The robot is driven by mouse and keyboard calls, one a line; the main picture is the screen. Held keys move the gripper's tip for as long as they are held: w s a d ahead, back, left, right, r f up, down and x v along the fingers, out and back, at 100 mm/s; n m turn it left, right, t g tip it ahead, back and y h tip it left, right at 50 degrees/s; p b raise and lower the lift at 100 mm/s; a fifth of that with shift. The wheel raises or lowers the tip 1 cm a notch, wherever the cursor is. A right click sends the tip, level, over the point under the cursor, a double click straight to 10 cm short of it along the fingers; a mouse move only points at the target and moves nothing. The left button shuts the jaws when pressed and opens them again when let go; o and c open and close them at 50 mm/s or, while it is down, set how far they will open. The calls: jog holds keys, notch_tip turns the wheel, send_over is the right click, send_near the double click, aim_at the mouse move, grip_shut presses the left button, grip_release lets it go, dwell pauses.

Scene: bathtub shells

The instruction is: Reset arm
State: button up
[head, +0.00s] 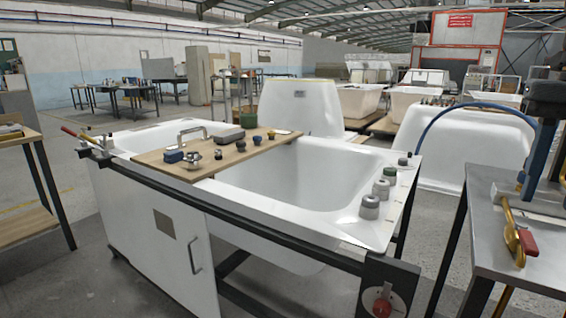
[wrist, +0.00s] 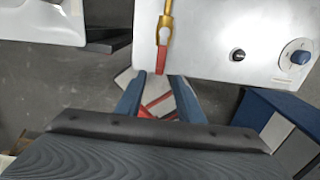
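My gripper (wrist: 158,77) shows in the wrist view as two blue fingers spread apart with nothing held between them. In the head view, blue parts of my arm are at the right edge, above a grey metal table. A brass valve (head: 511,232) with a red handle (head: 528,242) lies at that table's near left edge. In the wrist view the brass valve (wrist: 166,28) lies just beyond the fingertips, its red handle (wrist: 162,60) pointing toward the gap between them. I cannot tell whether the fingers touch the handle.
A white bathtub (head: 300,185) on a dark frame has a wooden board (head: 245,152) across it, with knobs and a tap. The metal table (head: 480,200) stands right of it; a wooden table (head: 20,215) stands left. A blue box (wrist: 262,105) is below right in the wrist view.

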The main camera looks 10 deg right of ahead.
jog(key=w+a+f+n, duration=0.5)
jog(key=a+n, duration=0.3)
jog(key=n, duration=0.3)
jog(key=w+a+f+n, duration=0.55)
jog(key=a+n, duration=0.25)
jog(key=n, duration=0.4)
jog(key=s+a+f+n, duration=0.3)
jog(key=a+f+n, duration=0.2)
jog(key=a+n, duration=0.55)
jog(key=s+a+f+n, duration=0.2)
jog(key=a+f+n, duration=0.45)
jog(key=n, duration=0.75)
jog(key=d+r+m+p, duration=0.2)
jog(key=d+r+p, duration=0.4)
jog(key=p, duration=0.9)
jog(key=shift+d+r+m+p, duration=0.3)
jog(key=shift+d+r+m, duration=0.1)
jog(key=shift+r, duration=1.2)
